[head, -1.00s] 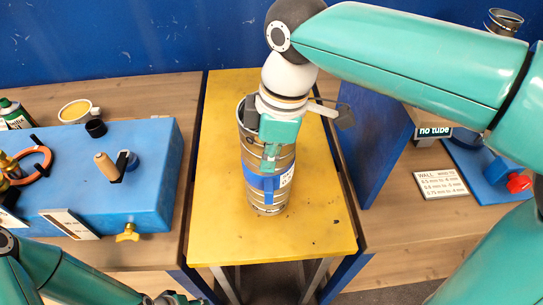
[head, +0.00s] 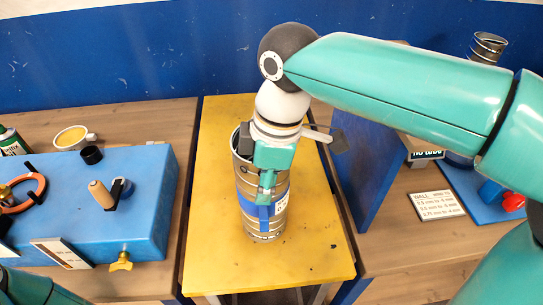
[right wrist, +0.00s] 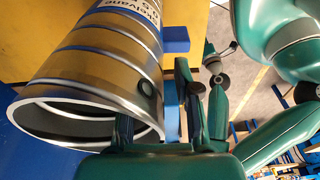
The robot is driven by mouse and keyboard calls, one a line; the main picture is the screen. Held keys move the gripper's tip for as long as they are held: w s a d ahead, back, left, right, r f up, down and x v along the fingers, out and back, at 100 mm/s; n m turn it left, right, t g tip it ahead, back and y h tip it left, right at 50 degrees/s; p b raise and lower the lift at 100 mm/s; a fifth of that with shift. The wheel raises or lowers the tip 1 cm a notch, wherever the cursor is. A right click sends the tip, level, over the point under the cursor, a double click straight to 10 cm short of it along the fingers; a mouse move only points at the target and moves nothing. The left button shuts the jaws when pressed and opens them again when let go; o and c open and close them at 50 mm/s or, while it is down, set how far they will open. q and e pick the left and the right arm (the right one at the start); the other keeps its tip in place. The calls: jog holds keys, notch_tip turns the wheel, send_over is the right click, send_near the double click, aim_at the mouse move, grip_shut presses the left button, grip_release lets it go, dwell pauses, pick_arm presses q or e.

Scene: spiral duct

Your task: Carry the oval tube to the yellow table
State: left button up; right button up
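The oval tube (head: 247,190), a silvery spiral duct with a blue band and a white label, stands upright on the yellow table (head: 222,260). Its open mouth also shows large in the right wrist view (right wrist: 75,80). My right gripper (head: 257,150) is at the tube's upper rim, coming down from above. In the right wrist view its fingers (right wrist: 156,115) straddle the tube wall, one inside the mouth and one outside, with a visible gap to the outer finger. The tube's far side is partly hidden by my gripper. My left gripper is not in view.
A blue bench block (head: 110,230) with fittings and an orange ring (head: 22,192) is on the left table.

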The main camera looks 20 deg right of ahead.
notch_tip(320, 180, up, 11)
jog(key=d+p, duration=0.1)
jog(key=p, duration=0.1)
jog(key=shift+s+d+r, duration=0.2)
jog(key=shift+s+d, duration=0.05)
jog(key=shift+s, duration=0.15)
